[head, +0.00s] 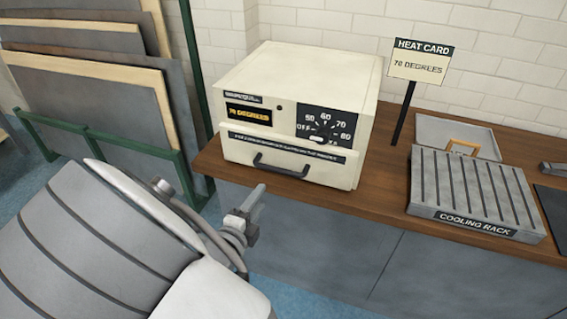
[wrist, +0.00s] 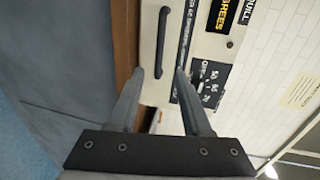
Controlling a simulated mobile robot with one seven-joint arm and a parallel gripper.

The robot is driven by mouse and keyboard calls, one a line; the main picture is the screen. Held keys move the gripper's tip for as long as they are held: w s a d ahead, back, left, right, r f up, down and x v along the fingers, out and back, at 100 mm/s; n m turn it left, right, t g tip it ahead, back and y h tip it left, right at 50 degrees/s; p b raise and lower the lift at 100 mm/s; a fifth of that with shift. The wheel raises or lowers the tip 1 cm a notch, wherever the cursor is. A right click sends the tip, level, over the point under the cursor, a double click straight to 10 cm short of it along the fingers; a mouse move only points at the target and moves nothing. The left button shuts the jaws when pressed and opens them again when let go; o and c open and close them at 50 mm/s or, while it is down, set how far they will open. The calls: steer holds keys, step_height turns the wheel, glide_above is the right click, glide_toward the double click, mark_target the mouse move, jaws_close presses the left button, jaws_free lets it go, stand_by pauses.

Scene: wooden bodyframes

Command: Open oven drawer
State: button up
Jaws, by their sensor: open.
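The cream oven (head: 300,85) stands on the wooden counter, with a yellow "70 degrees" display and a dial on its front. Its drawer front (head: 240,153) is along the bottom and looks closed, with a black bar handle (head: 285,170). My gripper (head: 259,193) is in front of the oven, below and left of the handle. In the wrist view, the handle (wrist: 162,40) runs upright in the picture; its lower end appears between the fingertips of my open gripper (wrist: 160,72). The fingers look empty; I cannot tell the gap in depth to the handle.
A heat card (head: 420,62) reading 70 degrees stands right of the oven. A cooling rack (head: 472,190) and a grey tray with a tan handle (head: 463,147) sit further right on the counter (head: 385,205). A green rack of panels (head: 95,100) stands at left.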

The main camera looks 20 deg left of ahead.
mark_target(278, 171)
steer(key=b+x, duration=0.2)
steer(key=x, duration=1.2)
steer(key=shift+w+d+b, duration=0.1)
steer(key=shift+w+b, duration=0.15)
steer(key=shift+b, duration=0.1)
jaws_close()
stand_by(0.6)
